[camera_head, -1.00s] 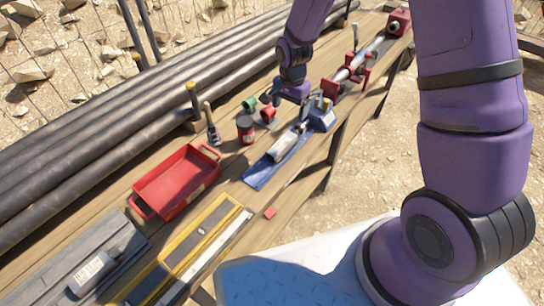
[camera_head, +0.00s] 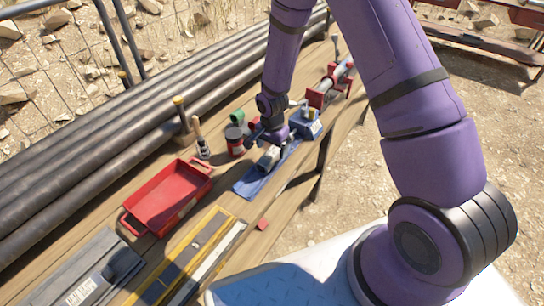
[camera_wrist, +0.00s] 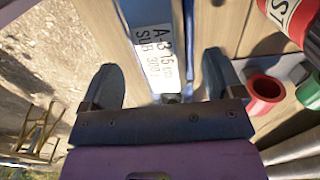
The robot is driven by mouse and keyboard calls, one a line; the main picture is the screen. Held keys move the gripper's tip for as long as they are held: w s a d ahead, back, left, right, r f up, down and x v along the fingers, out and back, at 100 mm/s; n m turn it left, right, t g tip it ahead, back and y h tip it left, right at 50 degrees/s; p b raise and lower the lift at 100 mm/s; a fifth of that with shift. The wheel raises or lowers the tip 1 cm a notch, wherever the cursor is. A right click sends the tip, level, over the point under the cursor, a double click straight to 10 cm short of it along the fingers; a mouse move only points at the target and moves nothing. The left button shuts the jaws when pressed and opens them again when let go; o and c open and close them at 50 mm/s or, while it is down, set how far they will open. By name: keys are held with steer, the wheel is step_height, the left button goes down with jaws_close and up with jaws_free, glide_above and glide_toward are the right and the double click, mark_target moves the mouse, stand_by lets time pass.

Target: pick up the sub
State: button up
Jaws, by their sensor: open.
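The sub (camera_wrist: 158,30) is a grey piece with a white label reading "SUB" in the wrist view. My gripper (camera_wrist: 162,65) is open and empty. Its two dark fingers stand apart on either side of the sub's labelled end, with gaps visible. In the head view my gripper (camera_head: 268,137) is over the far end of the sub; its contact with it cannot be told.
A red can (camera_head: 235,142) and a green ring (camera_head: 237,116) stand close left of my gripper. A blue vise-like block (camera_head: 305,125) is just right. Long dark pipes run behind the bench.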

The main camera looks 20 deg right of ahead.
steer(key=shift+f, duration=1.4)
steer(key=c, duration=1.2)
steer(key=shift+r, duration=0.1)
